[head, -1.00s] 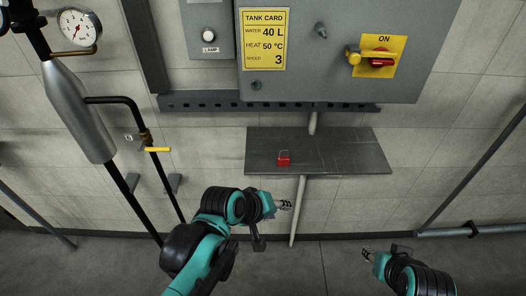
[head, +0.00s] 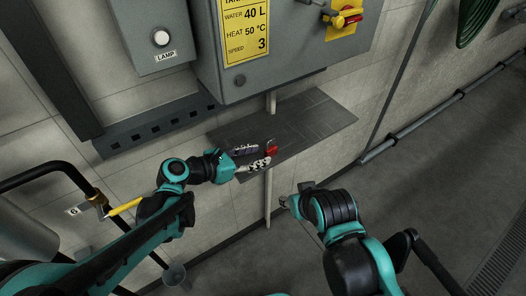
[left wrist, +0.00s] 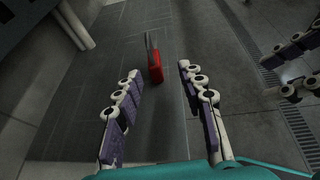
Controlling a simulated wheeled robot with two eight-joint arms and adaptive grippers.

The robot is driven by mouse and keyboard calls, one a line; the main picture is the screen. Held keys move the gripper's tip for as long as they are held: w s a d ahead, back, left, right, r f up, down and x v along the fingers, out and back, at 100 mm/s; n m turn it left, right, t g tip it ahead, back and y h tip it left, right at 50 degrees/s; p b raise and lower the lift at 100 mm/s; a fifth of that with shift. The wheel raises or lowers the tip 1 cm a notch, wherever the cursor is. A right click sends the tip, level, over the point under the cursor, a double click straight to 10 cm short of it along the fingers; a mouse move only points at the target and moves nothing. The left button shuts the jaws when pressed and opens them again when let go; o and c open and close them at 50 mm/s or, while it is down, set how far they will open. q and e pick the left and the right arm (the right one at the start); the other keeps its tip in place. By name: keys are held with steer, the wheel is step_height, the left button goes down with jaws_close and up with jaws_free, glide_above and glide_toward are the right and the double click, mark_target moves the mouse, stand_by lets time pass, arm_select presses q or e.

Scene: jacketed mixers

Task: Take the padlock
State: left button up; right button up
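The red padlock (head: 271,150) stands on the dark grey shelf (head: 318,118) under the cabinet. In the left wrist view the padlock (left wrist: 155,72) shows its shackle upward, ahead of the fingertips and between their lines. My left gripper (head: 262,156) is over the shelf, its fingers spread on either side toward the padlock. In the left wrist view its two fingers (left wrist: 157,75) are wide apart with nothing held between them.
A grey cabinet (head: 290,50) with a yellow tank card and a red switch hangs above the shelf. A lamp box (head: 155,35) is at its left. A yellow-handled valve (head: 125,206) and black pipe are at lower left. Free floor lies at right.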

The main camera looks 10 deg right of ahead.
mark_target(265, 152)
arm_select(q)
steer(key=shift+w+d+f, duration=0.2)
steer(key=shift+d+f, duration=0.1)
steer(key=shift+d, duration=0.25)
steer(key=b+x, duration=0.1)
steer(key=x, duration=0.1)
steer(key=b+x, duration=0.1)
steer(key=x, duration=0.1)
steer(key=shift+w+a+f, duration=0.15)
steer(key=shift+w+f, duration=0.05)
steer(key=shift+w, duration=0.25)
steer(key=shift+w+d, duration=0.1)
steer(key=shift+d, duration=0.2)
steer(key=shift+a, duration=0.1)
jaws_close()
